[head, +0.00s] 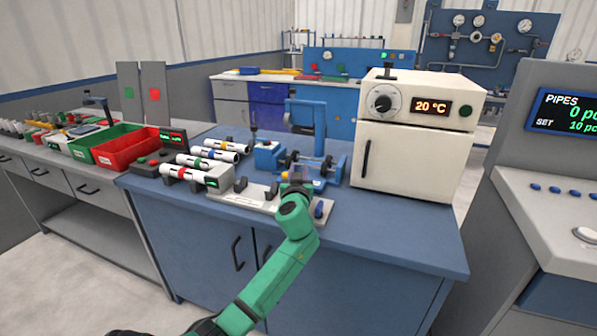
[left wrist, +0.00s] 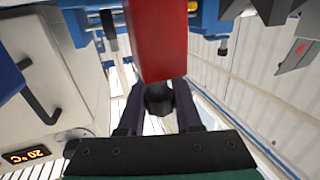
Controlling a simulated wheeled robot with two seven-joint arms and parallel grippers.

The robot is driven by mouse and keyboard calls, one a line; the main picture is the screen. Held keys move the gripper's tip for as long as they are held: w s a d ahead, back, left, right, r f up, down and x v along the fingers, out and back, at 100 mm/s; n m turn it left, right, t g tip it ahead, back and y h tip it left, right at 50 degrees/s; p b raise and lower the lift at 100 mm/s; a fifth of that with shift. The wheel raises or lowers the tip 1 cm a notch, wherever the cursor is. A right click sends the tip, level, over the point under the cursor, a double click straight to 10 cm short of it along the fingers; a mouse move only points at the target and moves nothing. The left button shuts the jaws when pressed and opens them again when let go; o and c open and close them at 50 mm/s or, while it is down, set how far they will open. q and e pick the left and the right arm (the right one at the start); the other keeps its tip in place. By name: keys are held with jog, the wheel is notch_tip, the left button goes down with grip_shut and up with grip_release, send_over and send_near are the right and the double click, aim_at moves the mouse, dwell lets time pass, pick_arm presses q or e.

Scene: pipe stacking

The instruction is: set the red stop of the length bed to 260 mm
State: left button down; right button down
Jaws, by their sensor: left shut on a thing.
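The length bed (head: 240,199) is a pale plate with dark supports near the front edge of the blue bench in the head view. My left gripper (head: 297,184) is at its right end, with my green arm hiding part of the bed. In the left wrist view the red stop (left wrist: 157,38) is a large red block directly in front of the gripper. My left gripper (left wrist: 159,100) is shut on the black knob (left wrist: 160,97) at the near end of the block. The scale reading cannot be made out. My right gripper is not in view.
A white oven (head: 415,135) showing 20 °C stands right of the bed. A blue press (head: 308,120) and small rollers stand behind it. Several banded pipes (head: 205,158) lie at the left, beside red (head: 125,150) and green bins. The bench front right is clear.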

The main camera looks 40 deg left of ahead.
pick_arm(q)
jog(key=shift+d+f, duration=0.1)
jog(key=shift+f, duration=0.05)
jog(key=d+b, duration=0.1)
jog(key=w+d+b, duration=0.1)
jog(key=d, duration=0.1)
jog(key=shift+w+d+f, duration=0.1)
jog(key=shift+d+f, duration=0.05)
jog(key=shift+d, duration=0.05)
jog(key=shift+w+d, duration=0.1)
jog(key=shift+d, duration=0.25)
jog(key=shift+a, duration=0.15)
jog(key=c, duration=0.6)
grip_release()
jog(key=shift+c, duration=0.2)
jog(key=shift+o, duration=0.2)
jog(key=shift+d+r, duration=0.2)
jog(key=shift+d, duration=0.05)
jog(key=shift+a, duration=0.1)
